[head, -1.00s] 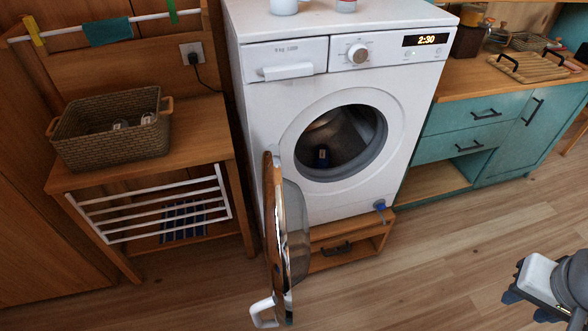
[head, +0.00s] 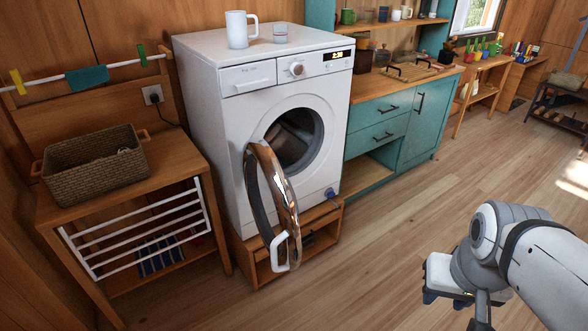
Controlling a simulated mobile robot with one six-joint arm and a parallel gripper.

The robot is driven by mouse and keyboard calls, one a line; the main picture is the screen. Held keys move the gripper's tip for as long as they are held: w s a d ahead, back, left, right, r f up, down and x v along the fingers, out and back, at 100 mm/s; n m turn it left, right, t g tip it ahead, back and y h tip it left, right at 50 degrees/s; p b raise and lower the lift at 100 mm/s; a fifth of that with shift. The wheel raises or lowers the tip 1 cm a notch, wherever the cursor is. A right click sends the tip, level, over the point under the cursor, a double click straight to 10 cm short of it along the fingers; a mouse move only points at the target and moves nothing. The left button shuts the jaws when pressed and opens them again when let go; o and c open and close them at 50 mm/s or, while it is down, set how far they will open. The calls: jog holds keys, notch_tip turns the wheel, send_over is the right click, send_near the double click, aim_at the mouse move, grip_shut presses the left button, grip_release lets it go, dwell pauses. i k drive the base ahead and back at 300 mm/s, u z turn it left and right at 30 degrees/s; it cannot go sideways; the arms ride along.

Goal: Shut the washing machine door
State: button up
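The white washing machine (head: 222,122) stands on a low wooden plinth against the wall. Its round door (head: 272,200), with a chrome rim, hangs wide open on the left of the drum opening (head: 296,141) and swings out toward me. The door's white handle (head: 279,254) is at its lower free edge. Some dark cloth may lie inside the drum; it is too dim to tell. My gripper (head: 445,300) is at the lower right, well apart from the door and to its right. Its fingers point away from view, so I cannot see whether they are open.
A wooden shelf unit (head: 60,206) with a wicker basket (head: 93,165) stands left of the machine. The wooden floor (head: 388,230) between door and gripper is clear.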

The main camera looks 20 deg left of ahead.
aim_at(288, 256)
jog(key=u, duration=1.15)
jog(key=i, duration=1)
jog(key=k, duration=0.7)
jog(key=z, duration=0.45)
jog(key=i, duration=0.5)
jog(key=z, duration=0.05)
